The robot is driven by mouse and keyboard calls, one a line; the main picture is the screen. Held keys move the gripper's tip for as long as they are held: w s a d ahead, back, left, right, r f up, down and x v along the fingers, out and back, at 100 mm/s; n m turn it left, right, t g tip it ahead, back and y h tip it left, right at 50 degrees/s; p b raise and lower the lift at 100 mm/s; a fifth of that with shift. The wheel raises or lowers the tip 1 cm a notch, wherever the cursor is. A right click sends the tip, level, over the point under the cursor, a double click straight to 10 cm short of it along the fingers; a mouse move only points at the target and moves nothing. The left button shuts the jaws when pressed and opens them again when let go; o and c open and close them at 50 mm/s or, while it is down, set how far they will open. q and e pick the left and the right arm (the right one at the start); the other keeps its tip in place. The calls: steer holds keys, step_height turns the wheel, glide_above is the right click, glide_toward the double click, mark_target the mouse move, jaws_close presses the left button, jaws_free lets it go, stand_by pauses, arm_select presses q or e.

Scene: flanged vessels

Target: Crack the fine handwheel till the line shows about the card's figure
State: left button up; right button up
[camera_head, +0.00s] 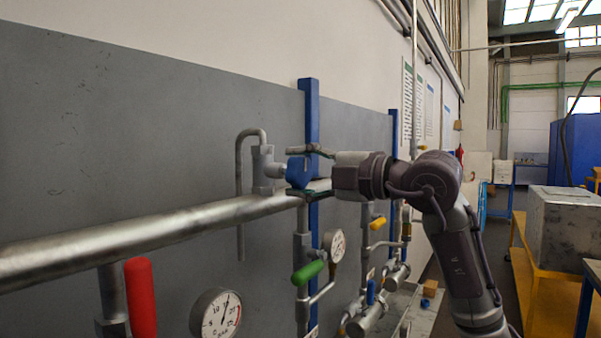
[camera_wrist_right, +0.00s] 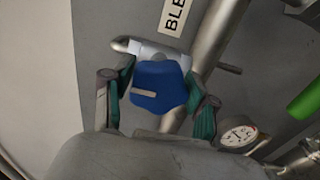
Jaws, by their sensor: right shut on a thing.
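The blue handwheel (camera_head: 299,168) sits on a small grey valve (camera_head: 265,168) with a bent pipe above the large pipe. It also shows in the wrist view (camera_wrist_right: 160,88), lobed, with a pale bar mark on its face. My right gripper (camera_head: 297,172) reaches in from the right and is shut on this handwheel, one finger above and one below. A round gauge (camera_head: 216,315) shows at the bottom, its needle pointing up near the middle of the scale. A second gauge (camera_head: 335,245) hangs farther along; its reading is too small to tell. No figure card is legible. My left gripper is out of view.
The large horizontal pipe (camera_head: 150,229) runs just below the handwheel. A red lever (camera_head: 140,298) and a green lever (camera_head: 308,272) stick out below it. A blue post (camera_head: 312,112) stands behind my fingers. A label (camera_wrist_right: 174,14) is partly cut off.

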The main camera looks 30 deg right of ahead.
steer(key=o, duration=1.2)
steer(key=shift+d, duration=0.1)
steer(key=shift+c, duration=0.2)
steer(key=shift+s, duration=0.1)
steer(key=v, duration=1.2)
steer(key=shift+f, duration=0.1)
